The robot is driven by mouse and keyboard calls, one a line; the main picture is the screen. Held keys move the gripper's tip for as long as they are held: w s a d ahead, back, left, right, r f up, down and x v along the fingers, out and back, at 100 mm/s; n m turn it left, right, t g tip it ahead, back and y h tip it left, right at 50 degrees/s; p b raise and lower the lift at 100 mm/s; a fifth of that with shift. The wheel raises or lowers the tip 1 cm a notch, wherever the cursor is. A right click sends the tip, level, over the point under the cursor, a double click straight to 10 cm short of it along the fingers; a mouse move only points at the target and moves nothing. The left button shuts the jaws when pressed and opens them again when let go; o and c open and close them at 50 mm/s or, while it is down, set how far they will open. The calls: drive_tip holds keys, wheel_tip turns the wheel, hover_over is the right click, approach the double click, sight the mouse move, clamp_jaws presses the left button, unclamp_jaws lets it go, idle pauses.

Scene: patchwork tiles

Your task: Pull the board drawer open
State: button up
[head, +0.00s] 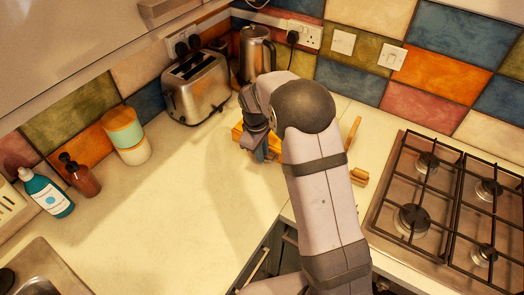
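An orange-yellow wooden piece (239,134) shows at the left of my gripper, on the counter near the back corner. More light wood shows right of my arm, an upright strip (352,133) and a small block (359,176). My arm hides what lies between them, so I cannot tell whether they are one object with a drawer. My gripper (262,153) points down in front of the orange-yellow piece. Its fingertips are small and dark, and I cannot tell whether they are open or touching the wood.
A toaster (198,88) and kettle (256,54) stand behind, to the left. A gas hob (440,205) is on the right. Bottles (47,194) and a canister (126,135) stand at the left. Below the counter edge is a grey cabinet front (271,247). The left-middle counter is clear.

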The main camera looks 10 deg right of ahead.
clamp_jaws()
idle(1.3)
drive_tip(key=s+a+b, duration=0.1)
drive_tip(key=s+a, duration=0.5)
drive_tip(key=shift+a, duration=0.15)
unclamp_jaws()
